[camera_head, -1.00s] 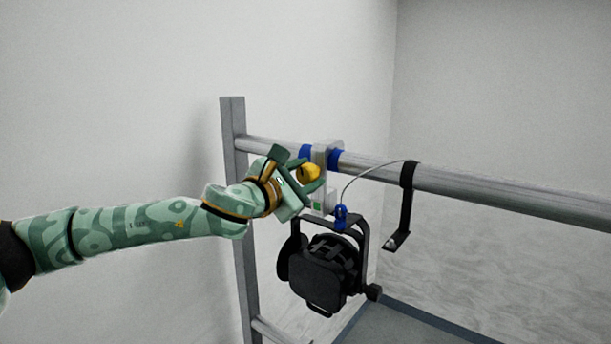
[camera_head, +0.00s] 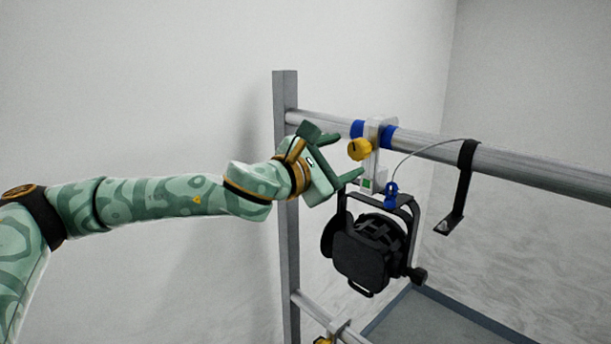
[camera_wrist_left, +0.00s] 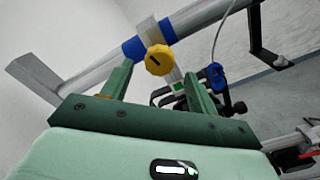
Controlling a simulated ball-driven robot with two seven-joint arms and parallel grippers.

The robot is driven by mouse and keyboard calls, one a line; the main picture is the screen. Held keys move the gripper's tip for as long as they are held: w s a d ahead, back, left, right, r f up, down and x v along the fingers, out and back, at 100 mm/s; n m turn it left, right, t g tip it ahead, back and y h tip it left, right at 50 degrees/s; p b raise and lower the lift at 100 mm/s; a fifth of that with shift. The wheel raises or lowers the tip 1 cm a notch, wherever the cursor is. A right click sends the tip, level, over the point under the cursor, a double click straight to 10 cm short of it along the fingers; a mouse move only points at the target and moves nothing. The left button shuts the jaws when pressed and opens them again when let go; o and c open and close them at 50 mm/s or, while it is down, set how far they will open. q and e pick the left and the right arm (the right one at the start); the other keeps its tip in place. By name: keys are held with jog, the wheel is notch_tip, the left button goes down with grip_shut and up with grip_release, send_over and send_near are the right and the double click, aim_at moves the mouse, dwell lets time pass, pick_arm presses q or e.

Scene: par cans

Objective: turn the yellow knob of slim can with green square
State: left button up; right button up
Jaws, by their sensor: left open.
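The slim can (camera_head: 368,255) is black and hangs below the upper rail from a white clamp (camera_head: 378,133). The clamp carries a green square (camera_head: 367,183) and a round yellow knob (camera_head: 359,150). My left gripper (camera_head: 346,156) is open, with its fingers pointing at the knob from the left and a gap between them and it. In the left wrist view the knob (camera_wrist_left: 159,60) lies beyond and between the two spread fingers (camera_wrist_left: 158,82), and the green square (camera_wrist_left: 177,86) shows below it. My right gripper is not in view.
The metal rail (camera_head: 520,168) runs right from an upright post (camera_head: 287,210). Blue bands flank the clamp. A thin safety cable with a blue clip (camera_head: 391,195) and a black strap (camera_head: 461,190) hang to the right. Another clamp with yellow shows on a lower rail (camera_head: 338,330).

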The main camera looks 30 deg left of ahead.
pick_arm(q)
jog(key=b+v, duration=0.1)
jog(key=v, duration=1)
jog(key=shift+b, duration=0.35)
jog(key=shift+s+a, duration=0.1)
jog(key=shift+s, duration=0.05)
